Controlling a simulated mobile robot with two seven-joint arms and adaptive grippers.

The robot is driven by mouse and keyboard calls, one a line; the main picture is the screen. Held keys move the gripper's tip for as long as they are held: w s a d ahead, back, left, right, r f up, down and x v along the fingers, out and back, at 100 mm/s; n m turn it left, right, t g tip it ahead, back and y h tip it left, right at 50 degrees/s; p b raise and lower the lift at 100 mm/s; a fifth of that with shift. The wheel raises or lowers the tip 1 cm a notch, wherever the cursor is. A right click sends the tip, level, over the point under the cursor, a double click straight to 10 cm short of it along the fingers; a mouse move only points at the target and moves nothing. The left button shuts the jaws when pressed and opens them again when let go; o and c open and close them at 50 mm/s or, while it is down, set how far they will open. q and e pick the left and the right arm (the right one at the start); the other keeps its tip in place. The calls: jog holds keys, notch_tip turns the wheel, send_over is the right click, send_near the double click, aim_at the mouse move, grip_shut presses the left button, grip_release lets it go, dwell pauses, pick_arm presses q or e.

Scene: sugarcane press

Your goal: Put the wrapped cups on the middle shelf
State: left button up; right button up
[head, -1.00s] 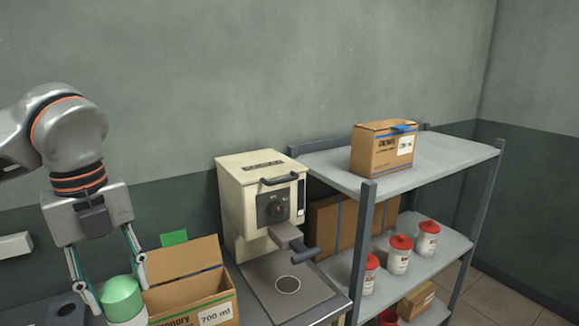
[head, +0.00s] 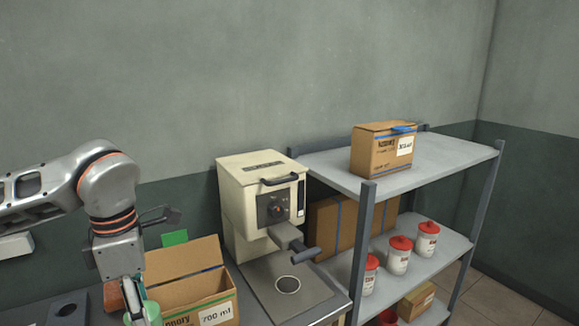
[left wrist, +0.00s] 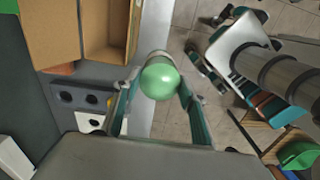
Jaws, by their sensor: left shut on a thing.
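My left gripper (left wrist: 156,95) is shut on a rounded, green-topped cup (left wrist: 160,79), apparently a wrapped cup. In the left wrist view, one finger is on each side of it. In the head view, the left gripper (head: 138,303) is low at the front left, beside the open cardboard box (head: 198,296). Most of the cup is hidden there. The shelf rack's middle shelf (head: 446,249) is at the right. It bears several white canisters with red lids (head: 398,256) and a large carton (head: 328,226) at the back. My right gripper is not in view.
A cream machine (head: 262,205) with a jutting handle stands between the open box and the rack. A closed box (head: 382,150) sits on the top shelf (head: 440,165). The rack's front post (head: 361,250) borders the middle shelf.

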pick_arm(q)
jog(key=f+m, duration=0.1)
jog(key=m, duration=0.2)
jog(key=f+m, duration=0.2)
jog(key=m, duration=0.2)
jog(key=f+m, duration=0.1)
jog(key=m, duration=0.3)
jog(key=shift+w+d+f, duration=0.3)
jog(key=m, duration=0.2)
jog(key=f+m, duration=0.1)
jog(key=m, duration=0.1)
jog(key=f+m, duration=0.1)
jog(key=shift+d+f+m, duration=0.1)
jog(key=shift+d+m, duration=0.1)
jog(key=shift+m, duration=0.2)
jog(key=m, duration=0.1)
jog(key=f+m, duration=0.1)
jog(key=m, duration=0.1)
jog(key=shift+d+f, duration=0.1)
jog(key=m, duration=0.2)
jog(key=f+m, duration=0.1)
jog(key=m, duration=0.1)
jog(key=shift+f, duration=0.15)
jog(key=shift+d, duration=0.1)
